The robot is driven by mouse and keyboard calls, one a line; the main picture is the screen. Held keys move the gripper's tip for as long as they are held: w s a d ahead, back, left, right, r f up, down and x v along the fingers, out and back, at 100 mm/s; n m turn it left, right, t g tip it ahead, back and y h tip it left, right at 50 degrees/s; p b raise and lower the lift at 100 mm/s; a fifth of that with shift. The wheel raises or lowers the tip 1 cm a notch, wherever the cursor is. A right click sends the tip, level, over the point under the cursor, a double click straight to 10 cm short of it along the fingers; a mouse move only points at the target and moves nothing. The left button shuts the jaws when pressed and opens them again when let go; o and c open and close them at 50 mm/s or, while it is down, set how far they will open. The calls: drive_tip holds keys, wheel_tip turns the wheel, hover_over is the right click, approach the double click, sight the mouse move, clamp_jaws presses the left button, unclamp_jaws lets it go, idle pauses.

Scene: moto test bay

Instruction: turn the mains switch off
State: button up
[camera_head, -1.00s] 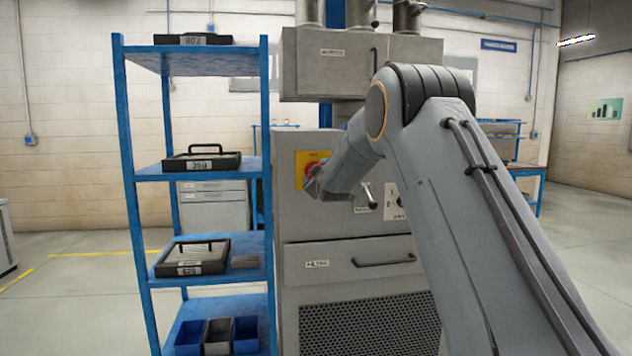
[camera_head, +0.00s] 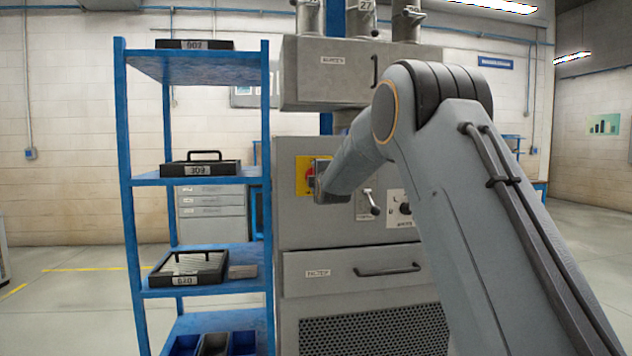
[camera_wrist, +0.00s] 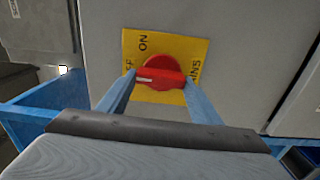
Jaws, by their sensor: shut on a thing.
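The mains switch is a red rotary knob with a bar handle (camera_wrist: 165,77) on a yellow plate (camera_wrist: 190,50). In the wrist view, a white mark on the handle points left, toward lettering ending in "FF" that a finger partly covers. "ON" stands above the knob. My gripper (camera_wrist: 160,79) is shut on the handle, one finger at each end of the bar. In the head view, the yellow plate (camera_head: 301,176) is on the grey cabinet front, and my gripper (camera_head: 320,182) hides most of the knob.
A lever (camera_head: 370,201) and a small selector dial (camera_head: 405,208) are right of the switch on the cabinet (camera_head: 345,235). Below is a drawer with a black handle (camera_head: 388,270). A blue shelf rack (camera_head: 127,200) with trays stands close on the left.

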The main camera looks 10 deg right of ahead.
idle(0.4)
drive_tip(key=o, duration=1.1)
drive_tip(key=shift+c, duration=0.2)
drive_tip(key=s+b, duration=0.1)
drive_tip(key=s, duration=0.6)
drive_tip(key=shift+s, duration=0.4)
